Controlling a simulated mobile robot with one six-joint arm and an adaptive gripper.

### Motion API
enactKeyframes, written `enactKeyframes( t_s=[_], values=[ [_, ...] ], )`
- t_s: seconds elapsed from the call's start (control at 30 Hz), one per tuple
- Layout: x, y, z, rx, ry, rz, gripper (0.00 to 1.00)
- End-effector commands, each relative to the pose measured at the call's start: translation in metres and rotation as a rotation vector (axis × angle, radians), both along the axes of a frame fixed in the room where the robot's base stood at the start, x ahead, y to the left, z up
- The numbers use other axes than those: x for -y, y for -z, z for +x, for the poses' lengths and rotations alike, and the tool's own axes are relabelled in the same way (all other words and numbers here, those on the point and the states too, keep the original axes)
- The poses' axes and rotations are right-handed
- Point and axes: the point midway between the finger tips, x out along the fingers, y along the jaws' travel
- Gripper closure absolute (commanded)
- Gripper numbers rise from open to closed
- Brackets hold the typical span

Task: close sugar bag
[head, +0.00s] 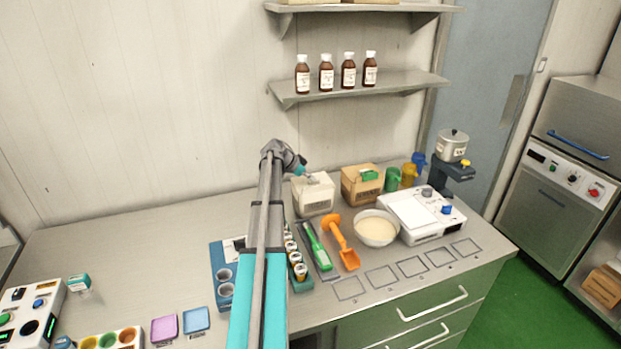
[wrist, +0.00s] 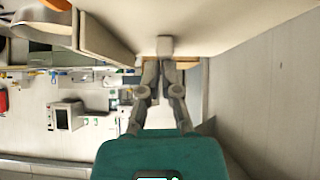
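A pale, boxy bag (head: 313,196) stands at the back of the counter; I take it for the sugar bag, though its label is too small to read. My gripper (head: 301,172) is at its upper left edge in the head view. In the wrist view, the two fingers of my gripper (wrist: 160,64) are drawn together. A small pale block (wrist: 165,46) sits right at the fingertips, against a large beige surface (wrist: 230,22) that looks like the bag. I cannot tell whether the fingers touch or pinch the block. The bag's top is partly hidden by my gripper.
A brown box-like bag (head: 359,188) with a green piece on top stands close to the right. A bowl of pale contents (head: 376,230), an orange scoop (head: 343,243) and a white scale (head: 425,218) are in front. A shelf (head: 355,88) with bottles hangs above.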

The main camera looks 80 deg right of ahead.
Motion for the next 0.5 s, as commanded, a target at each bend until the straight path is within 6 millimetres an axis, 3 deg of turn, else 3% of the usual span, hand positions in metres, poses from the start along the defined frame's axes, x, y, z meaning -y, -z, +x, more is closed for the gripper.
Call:
enactKeyframes(
  t_s=[0.5],
  values=[
    [-0.004, -0.010, 0.000, 0.012, 0.008, 0.009, 1.00]
  ],
)
